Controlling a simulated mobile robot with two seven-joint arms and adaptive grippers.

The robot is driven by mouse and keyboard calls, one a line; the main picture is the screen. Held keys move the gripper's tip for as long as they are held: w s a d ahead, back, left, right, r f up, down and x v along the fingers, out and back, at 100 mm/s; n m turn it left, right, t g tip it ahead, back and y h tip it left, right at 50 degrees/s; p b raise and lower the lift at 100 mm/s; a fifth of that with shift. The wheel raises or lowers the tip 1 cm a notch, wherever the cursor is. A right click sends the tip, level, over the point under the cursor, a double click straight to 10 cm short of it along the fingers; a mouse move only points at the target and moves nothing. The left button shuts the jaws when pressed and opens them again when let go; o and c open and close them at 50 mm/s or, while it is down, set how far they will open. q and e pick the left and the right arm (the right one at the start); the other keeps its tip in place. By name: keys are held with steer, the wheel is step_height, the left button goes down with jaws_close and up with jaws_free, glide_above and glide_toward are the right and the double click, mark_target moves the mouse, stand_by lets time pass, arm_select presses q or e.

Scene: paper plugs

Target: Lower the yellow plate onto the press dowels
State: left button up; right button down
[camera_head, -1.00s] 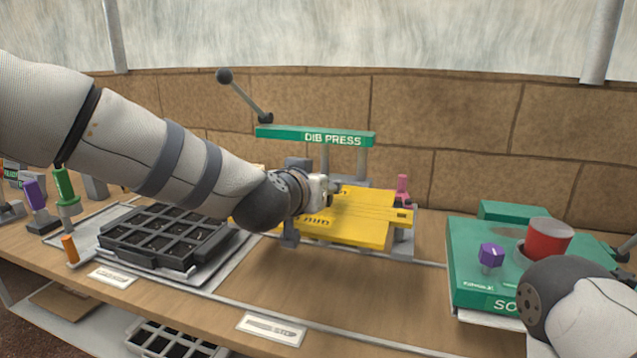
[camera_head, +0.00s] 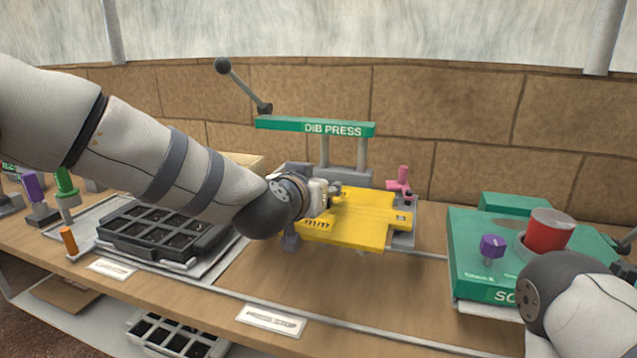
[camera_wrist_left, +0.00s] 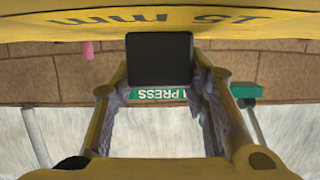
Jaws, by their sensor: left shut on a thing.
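The yellow plate (camera_head: 365,215) is over the grey base of the press in the head view, roughly level. My left gripper (camera_head: 335,190) is at its back left. In the left wrist view its two fingers are closed on a black block (camera_wrist_left: 158,60) beside the plate (camera_wrist_left: 220,24), which bears upside-down "15 mm" lettering. The green-topped DIB PRESS (camera_head: 315,128) stands behind. The press dowels are hidden, and I cannot tell whether the plate touches them.
A pink clamp (camera_head: 402,182) stands at the plate's back right. A black cell tray (camera_head: 165,232) lies to the left. A green box (camera_head: 475,262) with a red cup (camera_head: 549,231) and purple knob (camera_head: 492,247) is on the right.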

arm_select(q)
steer(key=shift+f, duration=0.85)
steer(key=o, duration=1.5)
steer(key=shift+c, duration=0.2)
steer(key=v, duration=1.2)
